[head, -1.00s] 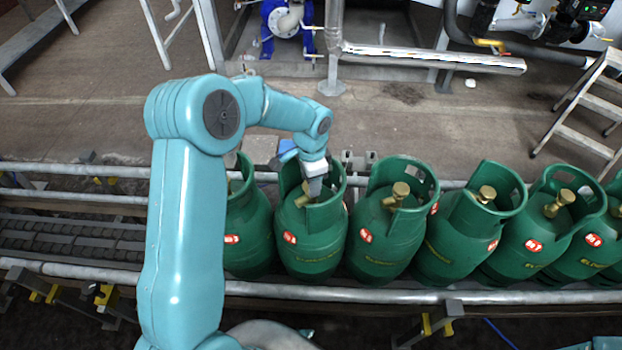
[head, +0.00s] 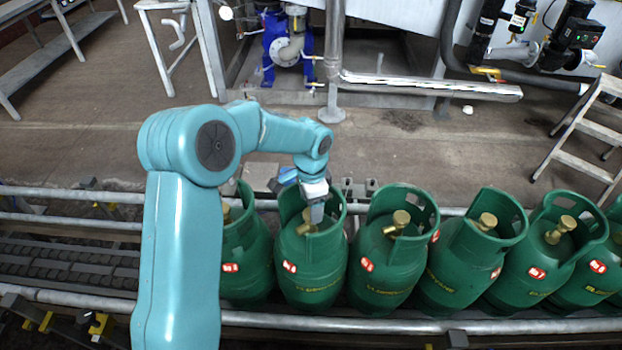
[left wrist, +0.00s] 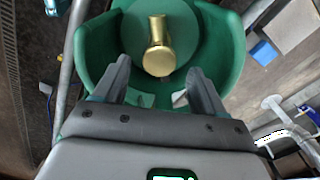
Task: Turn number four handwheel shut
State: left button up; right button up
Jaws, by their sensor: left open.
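Several green gas cylinders stand in a row, each with a brass valve inside an open collar. The cylinder whose red label appears to read 4 (head: 305,272) is second from the left of those showing. Its brass handwheel and valve (head: 306,226) are inside the collar, partly hidden by my left gripper (head: 316,212). In the left wrist view, my left gripper (left wrist: 160,88) is open, with its two fingers apart at the collar opening. The brass handwheel (left wrist: 158,60) lies just beyond the fingertips, between their lines, with no clear contact. My right gripper is out of view.
The cylinders stand on a roller conveyor (head: 70,262) between metal rails (head: 400,324). Neighbouring cylinders (head: 392,258) are close on both sides. A step ladder (head: 580,130) stands at the right, and a blue pump (head: 288,48) is behind. The floor behind the conveyor is mostly clear.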

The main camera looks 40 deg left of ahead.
pick_arm(q)
notch_tip(320, 180, up, 14)
dwell(0.7)
